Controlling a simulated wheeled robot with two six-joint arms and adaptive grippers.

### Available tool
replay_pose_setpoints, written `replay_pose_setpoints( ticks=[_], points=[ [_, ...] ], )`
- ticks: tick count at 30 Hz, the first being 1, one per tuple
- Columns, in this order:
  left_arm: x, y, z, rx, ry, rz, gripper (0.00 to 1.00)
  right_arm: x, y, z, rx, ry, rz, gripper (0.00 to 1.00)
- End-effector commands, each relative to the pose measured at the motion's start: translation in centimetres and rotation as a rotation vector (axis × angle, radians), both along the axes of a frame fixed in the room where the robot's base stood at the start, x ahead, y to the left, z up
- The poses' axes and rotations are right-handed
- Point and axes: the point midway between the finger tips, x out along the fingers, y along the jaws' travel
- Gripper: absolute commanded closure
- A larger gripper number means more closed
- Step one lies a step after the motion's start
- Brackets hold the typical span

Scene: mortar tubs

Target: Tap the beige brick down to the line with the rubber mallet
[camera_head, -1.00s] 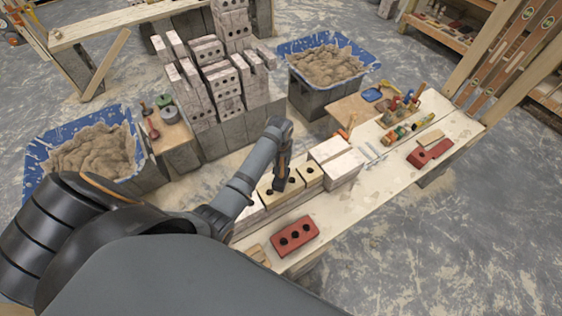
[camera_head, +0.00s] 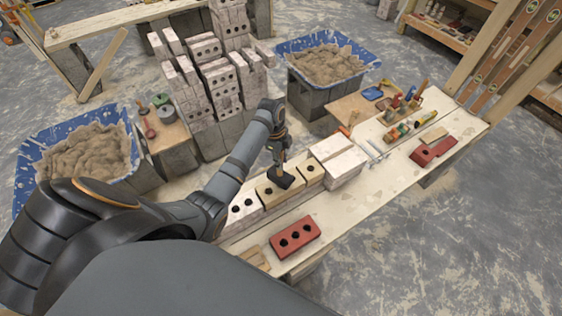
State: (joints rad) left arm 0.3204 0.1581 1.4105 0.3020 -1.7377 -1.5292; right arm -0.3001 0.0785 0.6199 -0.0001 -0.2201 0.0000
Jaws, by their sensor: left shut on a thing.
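The beige brick (camera_head: 265,196), with dark holes, sits in the row on the plank bench, between a whitish brick (camera_head: 240,210) and a smaller beige piece (camera_head: 311,174). My left gripper (camera_head: 278,158) points down above it, shut on the rubber mallet (camera_head: 283,179). The mallet's black head is over the right part of the beige brick and hides some of its top. I cannot tell whether the head touches the brick. The handle is mostly hidden by the gripper. No line can be made out. My right gripper is not in view.
A red brick (camera_head: 296,236) lies in front of the row. Large white blocks (camera_head: 339,163) stand right of it. Stacked bricks (camera_head: 217,85) and mortar tubs (camera_head: 326,63) are behind. Tools (camera_head: 410,127) and red pieces (camera_head: 432,152) lie farther right on the bench.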

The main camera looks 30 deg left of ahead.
Motion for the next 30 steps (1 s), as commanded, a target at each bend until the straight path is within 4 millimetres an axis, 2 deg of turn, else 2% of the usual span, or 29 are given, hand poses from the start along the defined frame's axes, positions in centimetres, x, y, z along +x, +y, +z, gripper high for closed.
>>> replay_pose_setpoints(
  ticks=[3,7,11,17,20,23,24,26,30],
  points=[
    [0.0,-0.1,-0.1,-0.001,-0.003,-0.194,1.0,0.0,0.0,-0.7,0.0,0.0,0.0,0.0],
    [0.0,-0.1,0.1,0.0,-0.003,-0.341,1.0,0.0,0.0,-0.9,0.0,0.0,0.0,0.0],
    [-0.1,-0.2,0.1,-0.001,-0.003,-0.406,1.0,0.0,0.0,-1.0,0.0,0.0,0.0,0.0],
    [-0.1,-0.1,0.1,0.0,-0.003,-0.413,1.0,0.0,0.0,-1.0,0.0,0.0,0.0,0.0],
    [-0.2,-0.2,-1.7,-0.001,-0.001,-0.412,1.0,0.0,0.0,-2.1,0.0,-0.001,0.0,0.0],
    [-0.2,-0.1,-4.8,-0.001,0.0,-0.413,1.0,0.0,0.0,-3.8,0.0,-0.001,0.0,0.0],
    [-0.1,-0.1,-3.5,0.0,-0.004,-0.413,1.0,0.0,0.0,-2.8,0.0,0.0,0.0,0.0],
    [-0.1,-0.1,-3.0,0.0,-0.003,-0.412,1.0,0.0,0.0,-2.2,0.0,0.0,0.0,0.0],
    [-0.1,-0.1,-0.4,0.0,-0.004,-0.411,1.0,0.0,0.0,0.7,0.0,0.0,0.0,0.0]
  ],
)
